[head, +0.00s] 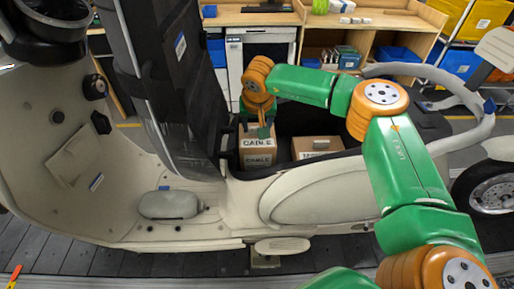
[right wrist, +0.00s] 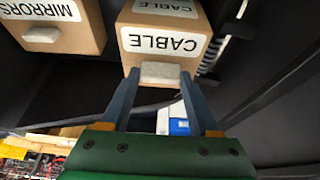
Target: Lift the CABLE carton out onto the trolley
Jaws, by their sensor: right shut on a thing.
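The CABLE carton (head: 257,151) is a brown box with white CABLE labels, upright in the dark open compartment of a cream scooter. Its lower part is hidden by the scooter's rim. My right gripper (head: 263,122) reaches down onto it from above. In the right wrist view its two blue-grey fingers close on the pale grip block of the CABLE carton (right wrist: 166,44). I cannot tell whether the carton is clear of the compartment floor. My left gripper is out of view. I cannot make out the trolley.
A second carton (head: 318,143) stands to the right in the compartment; its label reads MIRRORS in the right wrist view (right wrist: 55,22). The scooter body (head: 330,192) rims the compartment. A tall dark seat (head: 165,75) stands close on the left. Shelves (head: 365,20) are behind.

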